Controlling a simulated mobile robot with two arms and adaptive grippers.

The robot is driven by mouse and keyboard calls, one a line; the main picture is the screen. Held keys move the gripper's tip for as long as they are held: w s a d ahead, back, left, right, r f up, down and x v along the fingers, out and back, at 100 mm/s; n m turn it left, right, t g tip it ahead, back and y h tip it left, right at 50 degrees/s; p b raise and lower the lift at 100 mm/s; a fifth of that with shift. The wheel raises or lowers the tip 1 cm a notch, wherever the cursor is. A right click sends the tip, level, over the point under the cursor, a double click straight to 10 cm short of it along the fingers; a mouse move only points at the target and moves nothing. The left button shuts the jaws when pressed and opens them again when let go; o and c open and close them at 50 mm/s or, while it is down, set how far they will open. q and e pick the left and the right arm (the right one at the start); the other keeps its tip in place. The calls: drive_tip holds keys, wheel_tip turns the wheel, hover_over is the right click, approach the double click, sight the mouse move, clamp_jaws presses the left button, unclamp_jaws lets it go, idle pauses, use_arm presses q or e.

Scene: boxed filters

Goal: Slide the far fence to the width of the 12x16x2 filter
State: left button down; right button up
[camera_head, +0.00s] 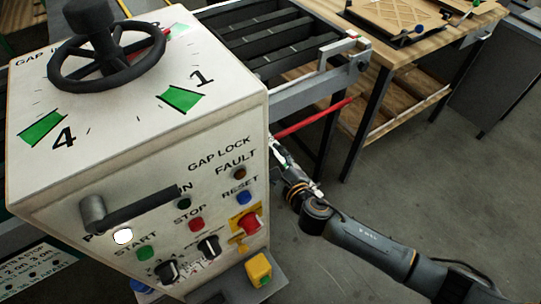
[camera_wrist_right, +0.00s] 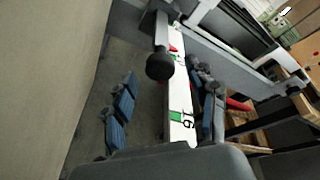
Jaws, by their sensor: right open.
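A white scale bar (camera_wrist_right: 181,125) with green marks and a readable "16" runs through the right wrist view. A black round knob (camera_wrist_right: 160,66) sits over it, with a small red part beside it. My right gripper (camera_wrist_right: 168,82) is open, its blue-padded fingers on either side of the bar and knob, with nothing gripped. In the head view my right gripper (camera_head: 280,158) is partly hidden behind the control box's right edge. I cannot tell the far fence apart for sure. No filter marked 12x16x2 is readable. My left gripper is not in view.
A control box (camera_head: 90,170) with handwheel (camera_head: 113,55), dial and buttons fills the left. Behind it is a conveyor frame (camera_head: 300,95) with dark rollers. A red rod (camera_head: 312,118) sticks out near my right arm. A wooden table (camera_head: 395,50) stands behind; floor at right is clear.

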drive_tip(key=shift+w+a+f, duration=0.2)
drive_tip(key=shift+w+a, duration=0.1)
drive_tip(key=shift+w, duration=0.35)
clamp_jaws()
drive_tip(key=shift+d, duration=0.15)
